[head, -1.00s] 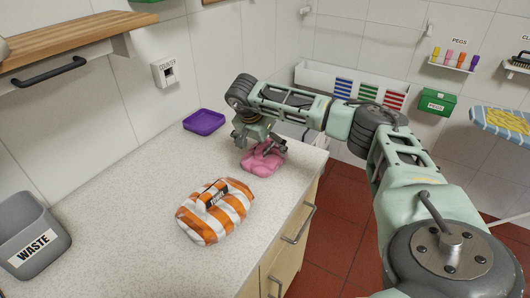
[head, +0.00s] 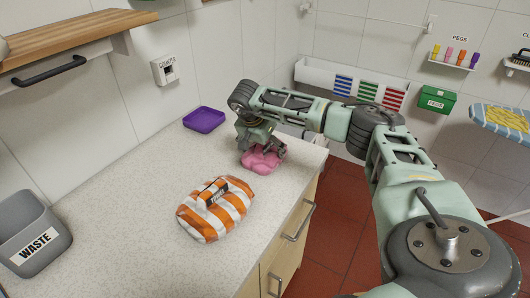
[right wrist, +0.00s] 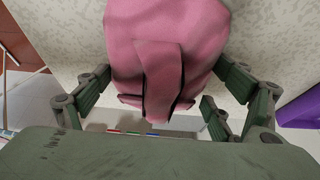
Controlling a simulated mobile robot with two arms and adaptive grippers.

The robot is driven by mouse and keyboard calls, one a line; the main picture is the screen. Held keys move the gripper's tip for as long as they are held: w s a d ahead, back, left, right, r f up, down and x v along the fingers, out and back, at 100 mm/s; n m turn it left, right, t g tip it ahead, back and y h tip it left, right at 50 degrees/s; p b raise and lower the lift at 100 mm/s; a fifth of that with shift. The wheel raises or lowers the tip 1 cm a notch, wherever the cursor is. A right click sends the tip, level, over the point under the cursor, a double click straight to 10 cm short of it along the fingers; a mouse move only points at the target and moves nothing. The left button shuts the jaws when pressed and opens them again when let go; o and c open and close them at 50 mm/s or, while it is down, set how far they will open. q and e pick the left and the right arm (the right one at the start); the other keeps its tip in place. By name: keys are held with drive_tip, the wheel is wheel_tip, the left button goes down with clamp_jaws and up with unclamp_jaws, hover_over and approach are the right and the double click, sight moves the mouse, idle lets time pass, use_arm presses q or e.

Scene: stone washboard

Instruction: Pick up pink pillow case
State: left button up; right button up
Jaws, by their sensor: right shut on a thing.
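The pink pillow case (head: 261,160) is a crumpled bundle at the far right part of the speckled counter. My right gripper (head: 262,146) is over it, pointing down, and is shut on it. In the right wrist view the pink cloth (right wrist: 165,50) fills the upper middle, with a raised fold between the two green fingers of my right gripper (right wrist: 160,85). I cannot tell whether the cloth is clear of the counter. My left gripper is not in view.
An orange-and-white striped bag (head: 216,208) lies on the counter (head: 130,220) in front of the pink cloth. A purple tray (head: 204,119) sits behind, near the wall. A grey waste bin (head: 33,235) stands at the left.

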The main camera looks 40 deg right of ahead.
drive_tip(key=shift+r, duration=0.45)
drive_tip(key=r, duration=0.1)
drive_tip(key=r+b, duration=0.1)
drive_tip(key=r, duration=0.1)
drive_tip(key=shift+s+d+r+b, duration=0.25)
drive_tip(key=shift+s+d+b, duration=0.05)
drive_tip(key=shift+s+b, duration=0.05)
drive_tip(key=s+d+r+b, duration=0.1)
drive_tip(key=s+d+r, duration=0.1)
drive_tip(key=s, duration=0.3)
drive_tip(key=s+d+r+b, duration=0.1)
drive_tip(key=s+d+r, duration=0.1)
drive_tip(key=s+r, duration=0.2)
drive_tip(key=shift+s+d+r, duration=0.25)
drive_tip(key=shift+s+r, duration=0.1)
drive_tip(key=shift+s, duration=0.05)
